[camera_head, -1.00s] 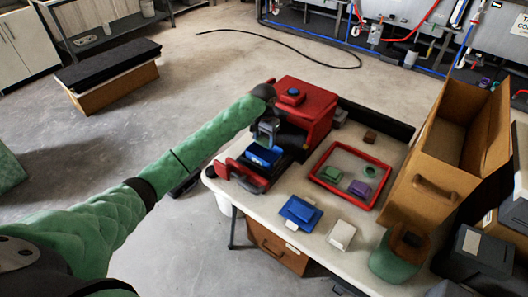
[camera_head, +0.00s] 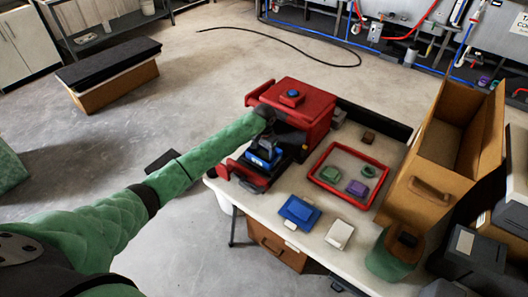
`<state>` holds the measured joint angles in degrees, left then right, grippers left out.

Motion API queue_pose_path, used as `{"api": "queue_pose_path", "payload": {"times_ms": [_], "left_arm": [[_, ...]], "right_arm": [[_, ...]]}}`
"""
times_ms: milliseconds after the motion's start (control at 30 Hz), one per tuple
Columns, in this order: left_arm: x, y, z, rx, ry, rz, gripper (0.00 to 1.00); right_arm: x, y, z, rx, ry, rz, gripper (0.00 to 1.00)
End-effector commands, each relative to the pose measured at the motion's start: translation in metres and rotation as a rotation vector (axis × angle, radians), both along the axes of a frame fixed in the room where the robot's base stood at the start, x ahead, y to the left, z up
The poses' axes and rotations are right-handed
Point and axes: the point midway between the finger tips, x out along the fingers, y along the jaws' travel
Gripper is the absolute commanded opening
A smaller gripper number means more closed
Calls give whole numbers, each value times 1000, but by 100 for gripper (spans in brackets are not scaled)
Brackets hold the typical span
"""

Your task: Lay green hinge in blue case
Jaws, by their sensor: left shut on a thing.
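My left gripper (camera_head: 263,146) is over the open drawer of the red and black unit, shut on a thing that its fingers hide. A blue open-topped piece (camera_head: 262,157) sits in the drawer right at the fingers and is partly covered by them. I cannot tell whether it is held. A second blue piece, flat and case-like (camera_head: 299,212), lies on the table front. In the red-rimmed tray, a green block (camera_head: 331,173) lies at the left and a small green piece (camera_head: 369,171) at the upper right; I cannot tell which is the hinge.
The red box (camera_head: 304,103) stands behind the drawer. The red tray rim (camera_head: 335,196) also encloses a purple piece (camera_head: 357,188). A white block (camera_head: 339,234) lies in front.

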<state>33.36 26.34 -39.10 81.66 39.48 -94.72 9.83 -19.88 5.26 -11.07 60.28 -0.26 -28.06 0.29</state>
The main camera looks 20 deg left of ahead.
Motion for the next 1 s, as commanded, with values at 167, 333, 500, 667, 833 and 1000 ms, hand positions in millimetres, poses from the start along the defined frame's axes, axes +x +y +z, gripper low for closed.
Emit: {"api": "queue_pose_path", "payload": {"times_ms": [167, 333, 500, 667, 833, 1000], "left_arm": [[0, 0, -2, 0, 0, 0, 77], [0, 0, -2, 0, 0, 0, 79], [0, 0, 0, 0, 0, 0, 79], [0, 0, 10, 0, -1, -1, 79], [1, 0, 35, -1, -3, 0, 79], [1, 0, 64, 0, -2, -1, 79]], "right_arm": [[-2, -1, -1, 0, 2, 0, 36], [-1, -3, -1, -2, 2, 0, 36], [-1, -3, -1, -4, 2, 0, 36], [4, 3, 2, 1, 8, -2, 36], [15, 16, 19, 12, 20, -7, 36], [26, 24, 39, 18, 32, -13, 36]]}}
